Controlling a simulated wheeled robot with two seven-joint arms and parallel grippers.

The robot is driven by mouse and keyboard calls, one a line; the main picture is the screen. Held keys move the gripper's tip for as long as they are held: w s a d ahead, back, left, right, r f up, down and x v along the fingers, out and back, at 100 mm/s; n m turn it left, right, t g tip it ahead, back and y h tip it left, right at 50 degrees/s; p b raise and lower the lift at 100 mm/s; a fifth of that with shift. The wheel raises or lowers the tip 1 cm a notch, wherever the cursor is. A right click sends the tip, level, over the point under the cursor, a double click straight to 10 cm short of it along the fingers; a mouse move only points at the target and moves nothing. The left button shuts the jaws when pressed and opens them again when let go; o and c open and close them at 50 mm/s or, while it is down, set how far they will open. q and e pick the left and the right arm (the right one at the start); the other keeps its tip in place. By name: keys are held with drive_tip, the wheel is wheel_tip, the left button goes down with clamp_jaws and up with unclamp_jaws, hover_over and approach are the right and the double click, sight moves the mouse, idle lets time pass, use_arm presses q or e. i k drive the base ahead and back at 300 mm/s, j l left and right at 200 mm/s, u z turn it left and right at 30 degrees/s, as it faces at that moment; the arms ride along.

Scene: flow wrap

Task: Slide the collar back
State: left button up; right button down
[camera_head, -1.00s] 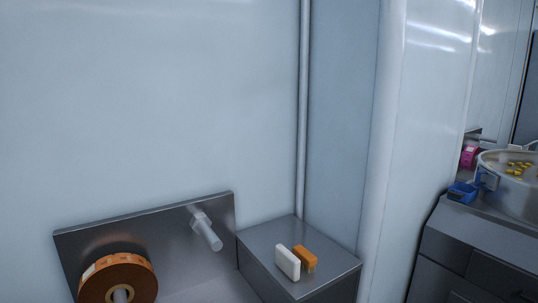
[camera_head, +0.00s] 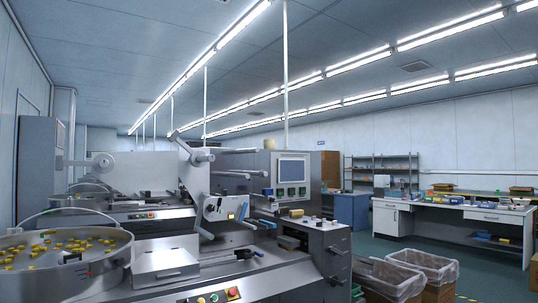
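Neither of my grippers is in view. I cannot make out a collar for certain. A wrapping machine (camera_head: 175,262) fills the lower middle, with bare horizontal rollers or shafts (camera_head: 238,150) sticking out at its upper part.
A round metal bowl (camera_head: 104,262) with yellow pieces stands at the lower left. Lined bins (camera_head: 425,263) stand on the right. White benches (camera_head: 392,218) and shelves (camera_head: 362,172) are farther back, with open green floor between.

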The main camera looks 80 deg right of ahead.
sight(193, 154)
drive_tip(key=z, duration=1.95)
drive_tip(key=i+j+z, duration=0.35)
drive_tip(key=i, duration=0.2)
drive_tip(key=i+j+z, duration=0.35)
drive_tip(key=i+j, duration=0.1)
